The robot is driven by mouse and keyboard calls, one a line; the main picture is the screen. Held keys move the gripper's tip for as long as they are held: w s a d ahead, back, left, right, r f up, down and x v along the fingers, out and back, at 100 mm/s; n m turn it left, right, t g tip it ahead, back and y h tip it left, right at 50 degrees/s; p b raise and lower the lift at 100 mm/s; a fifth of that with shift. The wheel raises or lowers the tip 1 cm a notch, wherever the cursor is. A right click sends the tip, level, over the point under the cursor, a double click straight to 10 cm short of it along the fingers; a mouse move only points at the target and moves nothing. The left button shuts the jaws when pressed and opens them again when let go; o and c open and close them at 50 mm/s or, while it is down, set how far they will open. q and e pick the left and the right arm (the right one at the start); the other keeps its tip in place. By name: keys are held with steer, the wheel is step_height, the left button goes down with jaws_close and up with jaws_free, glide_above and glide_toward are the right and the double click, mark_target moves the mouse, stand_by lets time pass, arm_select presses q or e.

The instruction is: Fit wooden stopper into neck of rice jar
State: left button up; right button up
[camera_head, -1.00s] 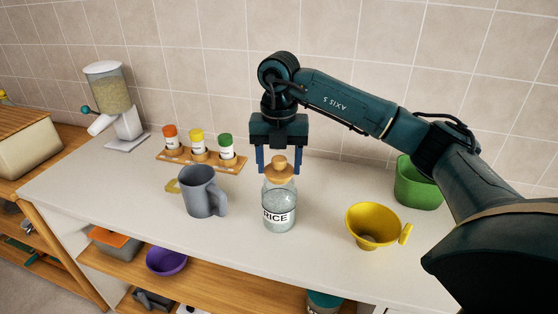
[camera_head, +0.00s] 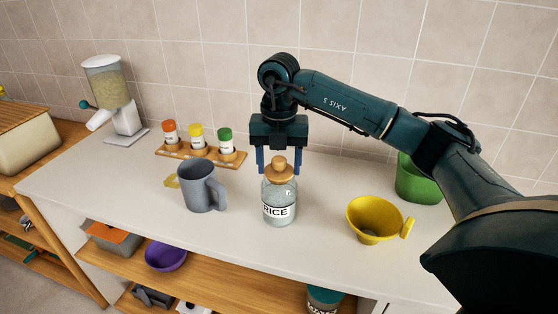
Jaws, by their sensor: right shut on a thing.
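The rice jar (camera_head: 279,203) is clear glass with a RICE label and stands upright on the counter. The wooden stopper (camera_head: 279,174), a round knob over a wider disc, is upright at the jar's mouth. Whether it is seated in the neck or just above it cannot be told. My right gripper (camera_head: 278,163) points down from above, with one blue finger on each side of the stopper, and is shut on it. The jar's neck is mostly hidden under the stopper. My left gripper is not in view.
A grey mug (camera_head: 198,188) stands close left of the jar. A yellow cup (camera_head: 372,219) and a green container (camera_head: 416,184) are to the right. A rack of spice jars (camera_head: 200,154) and a grain dispenser (camera_head: 117,95) stand back left. Counter in front is clear.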

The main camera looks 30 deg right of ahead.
mark_target(279, 160)
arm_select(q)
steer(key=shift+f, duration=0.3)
arm_select(e)
steer(key=shift+f, duration=0.45)
steer(key=o, duration=1)
step_height(279, 160, up, 3)
steer(key=shift+w+f+b, duration=0.1)
steer(key=shift+b, duration=0.3)
arm_select(q)
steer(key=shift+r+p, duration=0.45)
steer(key=shift+p, duration=0.3)
arm_select(e)
step_height(279, 160, up, 10)
steer(key=shift+r, duration=0.2)
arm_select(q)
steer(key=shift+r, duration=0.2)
